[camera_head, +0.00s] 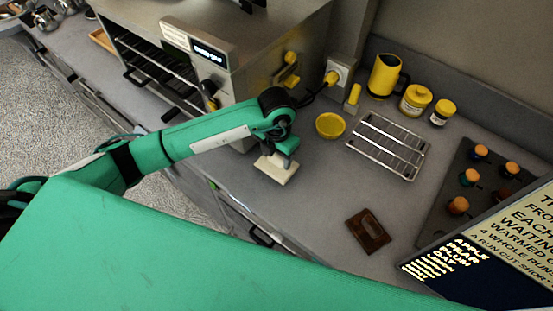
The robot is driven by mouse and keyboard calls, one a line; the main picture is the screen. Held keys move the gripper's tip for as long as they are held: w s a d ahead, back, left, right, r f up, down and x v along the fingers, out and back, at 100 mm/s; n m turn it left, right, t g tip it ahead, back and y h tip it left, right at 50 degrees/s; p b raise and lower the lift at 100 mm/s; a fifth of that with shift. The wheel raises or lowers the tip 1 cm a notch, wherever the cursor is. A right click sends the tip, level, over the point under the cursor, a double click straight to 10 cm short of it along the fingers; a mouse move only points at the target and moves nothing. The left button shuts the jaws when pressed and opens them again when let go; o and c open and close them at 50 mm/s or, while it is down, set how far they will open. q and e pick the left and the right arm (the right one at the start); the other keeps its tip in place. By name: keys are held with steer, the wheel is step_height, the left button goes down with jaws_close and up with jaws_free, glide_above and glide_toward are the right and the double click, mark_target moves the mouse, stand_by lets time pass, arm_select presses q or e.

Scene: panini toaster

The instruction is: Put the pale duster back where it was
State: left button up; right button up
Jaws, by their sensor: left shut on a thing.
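My left gripper (278,158) is at the counter, in front of the toaster's right side. It points down and is shut on the pale duster (276,169), a cream block. The duster is at or just above the grey counter; I cannot tell whether it touches. My left arm comes in from the left and hides part of the toaster's front. My right gripper is not in view.
The steel toaster (196,61) stands behind my left arm. A yellow bowl (330,125), a wire rack (388,146), a yellow jug (384,75) and yellow jars stand to the right. A brown block (368,231) lies near the front. The counter (310,190) right of the duster is clear.

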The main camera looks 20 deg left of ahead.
mark_target(276, 163)
arm_select(q)
step_height(276, 163, down, 4)
steer(key=shift+r+p, duration=0.25)
steer(key=shift+p, duration=0.25)
steer(key=shift+f, duration=0.1)
steer(key=shift+f, duration=0.1)
steer(key=o, duration=0.7)
steer(key=shift+f, duration=0.1)
steer(key=o, duration=0.4)
